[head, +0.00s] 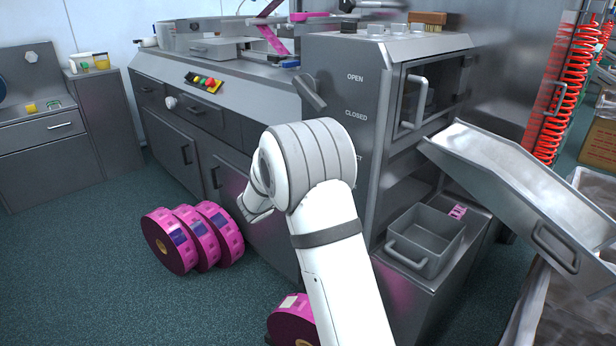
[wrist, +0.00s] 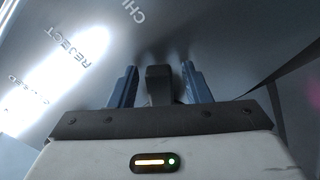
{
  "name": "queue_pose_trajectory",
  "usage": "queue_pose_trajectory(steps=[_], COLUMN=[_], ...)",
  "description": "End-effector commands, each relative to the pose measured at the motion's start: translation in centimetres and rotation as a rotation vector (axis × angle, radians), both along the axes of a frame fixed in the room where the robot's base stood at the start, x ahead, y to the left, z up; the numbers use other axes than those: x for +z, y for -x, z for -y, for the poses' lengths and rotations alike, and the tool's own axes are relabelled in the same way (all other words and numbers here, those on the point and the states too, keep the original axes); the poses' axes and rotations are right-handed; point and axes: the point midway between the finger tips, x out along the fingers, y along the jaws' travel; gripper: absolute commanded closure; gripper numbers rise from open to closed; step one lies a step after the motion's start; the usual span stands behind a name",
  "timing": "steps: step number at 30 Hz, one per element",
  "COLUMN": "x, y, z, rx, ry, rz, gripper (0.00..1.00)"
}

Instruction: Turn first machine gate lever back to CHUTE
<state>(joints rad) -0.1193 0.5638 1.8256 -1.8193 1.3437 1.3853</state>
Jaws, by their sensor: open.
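In the wrist view my gripper (wrist: 159,72) is open, with its two blue-grey fingers apart and pointing at the machine's metal face. A dark, square-ended piece (wrist: 160,86) stands between the fingers, with a gap on each side; it looks like the end of the gate lever. The label REJECT (wrist: 74,48) and a partly cut-off label starting CH (wrist: 132,12) show on the panel to the left. In the head view my arm hides the gripper, the gate lever and most of the lower label on the machine (head: 340,60).
A grey lever (head: 310,94) sticks out beside the OPEN and CLOSED labels. A sloped metal chute (head: 510,180) and an open grey bin (head: 427,240) are at the right. Pink film rolls (head: 170,240) stand on the floor at the left. Open floor lies further left.

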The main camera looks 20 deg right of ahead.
Motion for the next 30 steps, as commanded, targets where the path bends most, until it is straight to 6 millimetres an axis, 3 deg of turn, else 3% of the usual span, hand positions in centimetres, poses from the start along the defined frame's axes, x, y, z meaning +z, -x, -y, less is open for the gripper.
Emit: queue_pose_trajectory(steps=[5, 16, 30], x=[0.1, 0.1, 0.5], y=[0.6, 3.3, 4.0], z=[-1.3, -6.3, -6.9], rx=[0.002, 0.001, -0.007], ry=[0.001, 0.000, -0.006], rz=[-0.001, -0.001, -0.006], gripper=[0.56, 0.56, 0.56])
